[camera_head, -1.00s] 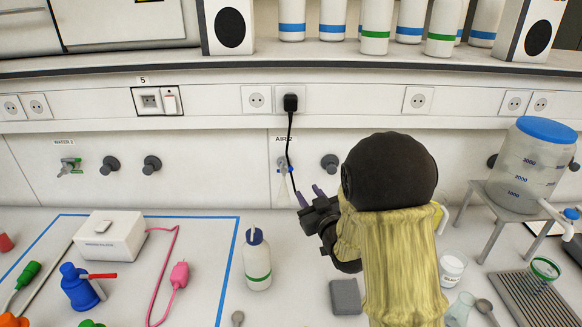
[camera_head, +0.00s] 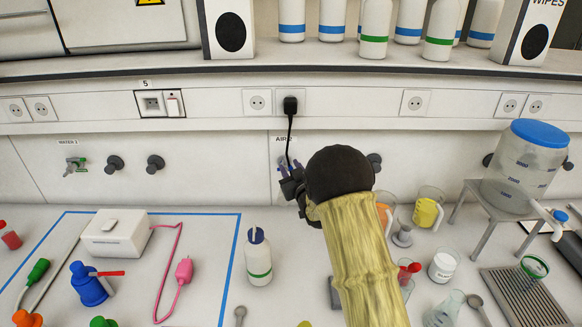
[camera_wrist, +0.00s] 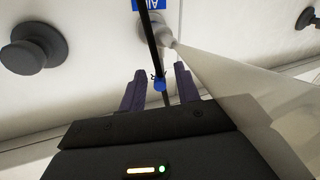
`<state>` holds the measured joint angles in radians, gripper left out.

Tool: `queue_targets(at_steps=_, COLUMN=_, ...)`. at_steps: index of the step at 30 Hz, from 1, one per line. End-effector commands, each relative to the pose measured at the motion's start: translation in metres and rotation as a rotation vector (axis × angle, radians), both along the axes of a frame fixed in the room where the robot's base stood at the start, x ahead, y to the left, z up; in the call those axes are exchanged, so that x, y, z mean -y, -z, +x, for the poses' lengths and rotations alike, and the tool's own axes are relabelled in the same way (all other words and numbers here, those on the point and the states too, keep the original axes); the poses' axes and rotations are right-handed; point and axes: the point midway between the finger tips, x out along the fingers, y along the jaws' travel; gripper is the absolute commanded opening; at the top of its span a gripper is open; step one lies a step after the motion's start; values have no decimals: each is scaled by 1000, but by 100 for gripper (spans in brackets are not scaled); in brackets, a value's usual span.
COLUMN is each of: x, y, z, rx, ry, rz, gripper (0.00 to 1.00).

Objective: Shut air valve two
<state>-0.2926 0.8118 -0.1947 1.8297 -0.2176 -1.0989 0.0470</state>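The AIR 2 label (camera_head: 284,139) is on the back panel, behind a black cable. The air valve (camera_wrist: 153,27) below it shows in the wrist view as a pale fitting on the wall. A small blue part (camera_wrist: 160,85), apparently its handle, lies between my fingers. My gripper (camera_head: 290,168) is at the valve and mostly hides it in the head view. In the wrist view my gripper (camera_wrist: 160,88) is open, with a finger on each side of the blue part and gaps between. Whether a finger touches it I cannot tell.
The black cable (camera_head: 290,135) hangs from a wall socket past the valve. A dark knob (camera_wrist: 38,43) is to the left of it in the wrist view. A white bottle (camera_head: 258,258) stands on the bench below.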

Motion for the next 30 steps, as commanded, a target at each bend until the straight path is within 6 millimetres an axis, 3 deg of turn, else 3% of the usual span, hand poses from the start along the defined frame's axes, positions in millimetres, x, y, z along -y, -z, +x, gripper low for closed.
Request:
queue_targets(at_steps=7, x=0, y=0, z=1, rx=0, ry=0, rz=0, gripper=32)
queue_targets(at_steps=12, x=0, y=0, z=1, rx=0, ry=0, rz=0, gripper=1)
queue_targets(at_steps=30, x=-10, y=0, z=-1, rx=3, ry=-56, rz=2, gripper=0)
